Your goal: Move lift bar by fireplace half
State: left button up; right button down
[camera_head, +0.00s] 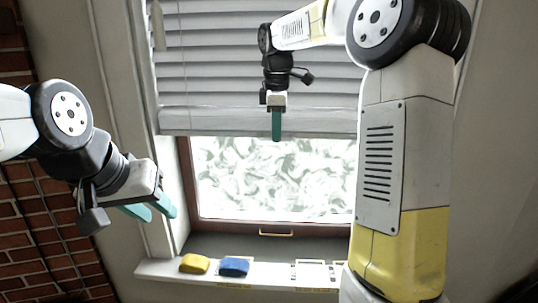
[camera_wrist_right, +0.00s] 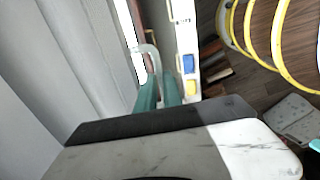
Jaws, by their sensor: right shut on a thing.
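The grey blind (camera_head: 220,60) covers the upper window, and its bottom edge hangs partway down above the bare glass. My right gripper (camera_head: 277,138) is in front of the blind's lower edge. In the right wrist view its teal fingers (camera_wrist_right: 160,88) are close together around a pale, curved bar (camera_wrist_right: 150,53), which appears to be the lift bar. The bar is hidden behind the gripper in the head view. My left gripper (camera_head: 150,211) is open and empty at the left, with its teal fingers apart.
A yellow sponge (camera_head: 194,264) and a blue sponge (camera_head: 234,267) lie on the white sill (camera_head: 155,270). A window handle (camera_head: 277,234) is on the lower frame. A brick wall (camera_head: 50,220) stands at the left. Yellow hoops (camera_wrist_right: 270,40) show in the wrist view.

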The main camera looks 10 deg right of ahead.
jog(key=shift+r, duration=1.6)
jog(key=c, duration=1.5)
grip_release()
notch_tip(320, 180, up, 8)
jog(key=s, duration=0.1)
jog(key=shift+s+a+f, duration=0.15)
jog(key=shift+s+f, duration=0.05)
jog(key=shift+s, duration=0.1)
